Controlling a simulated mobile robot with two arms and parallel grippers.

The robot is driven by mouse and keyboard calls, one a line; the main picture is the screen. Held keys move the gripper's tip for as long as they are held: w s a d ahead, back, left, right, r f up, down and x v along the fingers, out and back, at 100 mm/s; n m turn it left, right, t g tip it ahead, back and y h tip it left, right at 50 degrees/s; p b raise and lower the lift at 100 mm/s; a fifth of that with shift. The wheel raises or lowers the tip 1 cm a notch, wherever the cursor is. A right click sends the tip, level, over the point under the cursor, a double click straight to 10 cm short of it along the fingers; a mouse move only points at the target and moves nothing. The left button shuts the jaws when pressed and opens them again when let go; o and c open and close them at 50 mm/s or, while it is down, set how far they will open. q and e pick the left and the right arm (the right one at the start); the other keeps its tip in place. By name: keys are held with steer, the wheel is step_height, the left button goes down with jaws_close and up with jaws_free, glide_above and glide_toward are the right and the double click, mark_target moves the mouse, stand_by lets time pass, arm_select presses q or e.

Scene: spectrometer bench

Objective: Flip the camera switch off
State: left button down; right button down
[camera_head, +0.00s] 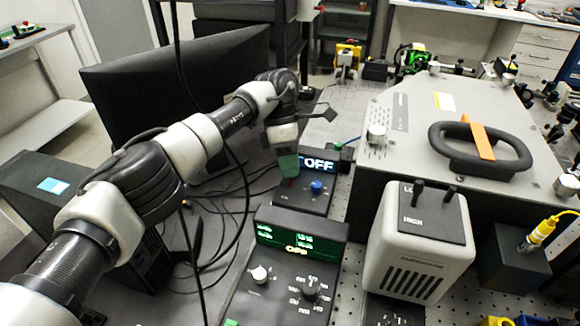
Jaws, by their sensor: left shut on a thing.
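A dark control box (312,201) with a lit display reading OFF (318,163) and a blue knob (316,187) stands near the middle of the bench. My left arm reaches in from the left, and my left gripper (287,172) points down at the left part of this box's panel. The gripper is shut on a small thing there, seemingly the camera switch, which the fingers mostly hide. I cannot read the switch's own position. My right gripper is out of view.
A second control box (245,300) with green readouts and knobs stands in front. A white unit with two black toggles (420,250) is to its right. A large grey case (400,150) with a black handle fills the right. A black monitor (130,90) stands behind my arm, and cables lie on the left.

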arm_select(q)
steer(key=c, duration=1.1)
jaws_free()
steer(key=shift+c, duration=0.2)
steer(key=b+v, duration=0.1)
steer(key=v, duration=0.4)
steer(key=shift+w+r, duration=0.1)
steer(key=shift+r, duration=0.1)
steer(key=shift+w+r+p, duration=0.1)
steer(key=shift+r+p, duration=0.3)
steer(key=shift+p, duration=0.25)
steer(key=shift+w+a+r+p, duration=0.3)
steer(key=shift+r+p, duration=0.25)
steer(key=shift+p, duration=0.4)
